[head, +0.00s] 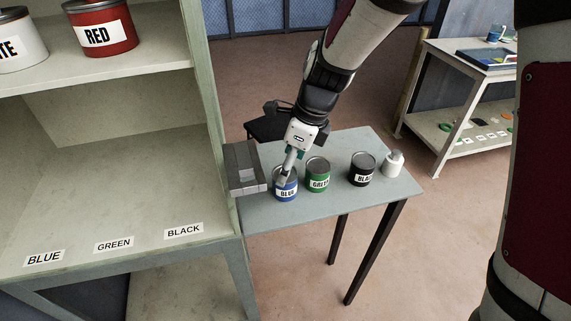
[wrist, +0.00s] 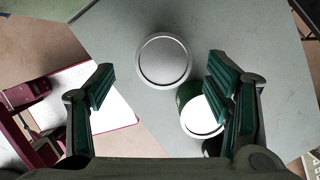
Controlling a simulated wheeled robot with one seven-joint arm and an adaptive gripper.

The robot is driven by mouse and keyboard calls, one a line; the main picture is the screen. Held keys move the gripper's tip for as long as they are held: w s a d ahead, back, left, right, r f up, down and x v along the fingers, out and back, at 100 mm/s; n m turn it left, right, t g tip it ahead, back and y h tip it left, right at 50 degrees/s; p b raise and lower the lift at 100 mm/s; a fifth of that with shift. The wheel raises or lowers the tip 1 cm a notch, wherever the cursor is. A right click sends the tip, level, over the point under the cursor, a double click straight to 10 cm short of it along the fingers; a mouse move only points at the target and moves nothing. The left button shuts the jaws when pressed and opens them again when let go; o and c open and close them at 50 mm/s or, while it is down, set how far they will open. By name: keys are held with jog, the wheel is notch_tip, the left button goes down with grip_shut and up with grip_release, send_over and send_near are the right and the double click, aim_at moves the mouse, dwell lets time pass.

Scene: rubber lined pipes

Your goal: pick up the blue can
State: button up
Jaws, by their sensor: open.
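The blue can (head: 286,187) stands upright on the grey table (head: 290,213), its BLUE label facing the head camera. My gripper (head: 287,172) points down at the can and covers part of its top in the head view. In the wrist view, a round grey lid (wrist: 164,61), apparently the blue can's, lies between the spread fingertips of my gripper (wrist: 160,70). The fingers are open, with gaps on both sides of the lid. The can's sides are hidden in that view, and I cannot tell the fingertips' height relative to the rim.
The green can (head: 318,176) stands close to the right of the blue can; the wrist view shows it (wrist: 187,94) near the right finger. The black can (head: 362,170) and a white container (head: 393,164) stand farther right. A grey block (head: 243,166) is left. A labelled shelf (head: 120,200) adjoins.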

jog(key=x, duration=0.8)
jog(key=shift+w+b, duration=0.2)
jog(key=shift+b, duration=0.15)
jog(key=shift+c, duration=0.4)
jog(key=c, duration=1.4)
